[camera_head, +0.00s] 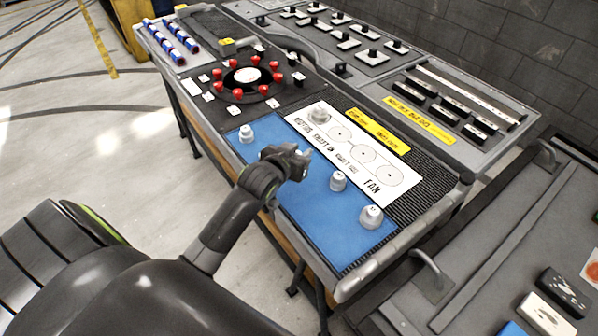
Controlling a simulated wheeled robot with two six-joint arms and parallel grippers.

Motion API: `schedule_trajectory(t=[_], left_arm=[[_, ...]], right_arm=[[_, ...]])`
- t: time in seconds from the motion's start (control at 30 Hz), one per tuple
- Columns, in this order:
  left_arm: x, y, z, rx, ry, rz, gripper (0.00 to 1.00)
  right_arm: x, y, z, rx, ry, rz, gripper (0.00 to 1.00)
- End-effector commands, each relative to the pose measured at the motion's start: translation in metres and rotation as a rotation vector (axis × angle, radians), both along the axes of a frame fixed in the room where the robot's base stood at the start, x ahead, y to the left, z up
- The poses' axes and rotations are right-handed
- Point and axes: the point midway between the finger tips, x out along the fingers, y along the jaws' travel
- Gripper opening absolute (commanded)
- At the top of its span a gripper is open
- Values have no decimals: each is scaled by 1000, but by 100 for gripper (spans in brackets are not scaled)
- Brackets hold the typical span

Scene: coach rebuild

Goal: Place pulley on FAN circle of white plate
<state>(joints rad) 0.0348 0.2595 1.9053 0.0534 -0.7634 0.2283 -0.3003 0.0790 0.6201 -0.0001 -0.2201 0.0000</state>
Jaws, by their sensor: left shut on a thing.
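The white plate (332,157) lies on the bench with a row of outlined circles and the word FAN near its right end. The FAN circle (390,176) is bare. A grey pulley (319,114) sits at the plate's far left end. Other grey pulleys stand on the blue mat (312,212): one at the far left (246,134), one at mid-right (338,181) and one near the front right corner (371,217). My left gripper (302,160) is over the mat beside the plate, shut on a pulley mostly hidden by its fingers. My right gripper is out of view.
A black round fixture with red knobs (247,75) stands behind the mat. Blue-and-white cylinders (170,42) lie at the far left. A yellow label (378,130) borders the plate. A dark grey side bench (480,250) fills the right front. The plate's middle circles are clear.

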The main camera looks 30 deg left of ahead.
Motion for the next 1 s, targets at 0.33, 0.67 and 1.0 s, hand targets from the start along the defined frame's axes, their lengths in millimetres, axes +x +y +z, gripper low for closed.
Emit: schedule_trajectory(t=[0.33, 0.67, 1.0], left_arm=[[0, 0, -45, 1, 1, 1, 2], [0, -1, -74, 2, -1, -1, 2], [0, -1, -77, 2, 0, -1, 34]], right_arm=[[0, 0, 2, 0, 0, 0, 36], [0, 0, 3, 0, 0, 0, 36], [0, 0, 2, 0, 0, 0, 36]])
